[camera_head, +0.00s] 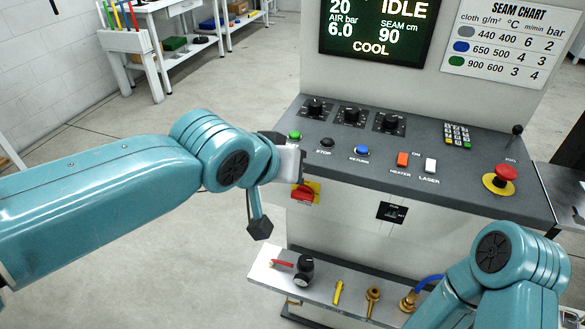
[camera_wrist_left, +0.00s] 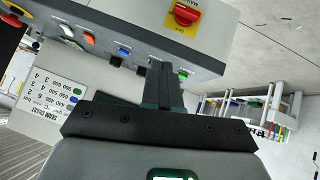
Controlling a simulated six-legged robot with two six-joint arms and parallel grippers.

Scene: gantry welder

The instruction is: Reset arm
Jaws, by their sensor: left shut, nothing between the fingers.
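My left arm (camera_head: 110,190) reaches in from the left in the head view. Its gripper end (camera_head: 289,160) is at the left end of the control console, just below the green button (camera_head: 294,135). In the left wrist view my left gripper (camera_wrist_left: 163,80) is shut and empty, its fingertips close to the console edge near the green button (camera_wrist_left: 183,74). I cannot tell whether they touch it. My right arm (camera_head: 500,275) shows at the lower right, bent; its gripper is not in view.
The console (camera_head: 330,148) carries knobs, buttons and a red emergency stop (camera_head: 506,173). A red rotary switch (camera_head: 303,193) is on its front. A lower shelf (camera_head: 325,292) holds fittings. The display (camera_head: 378,28) reads IDLE. The floor at left is clear before a workbench (camera_head: 135,42).

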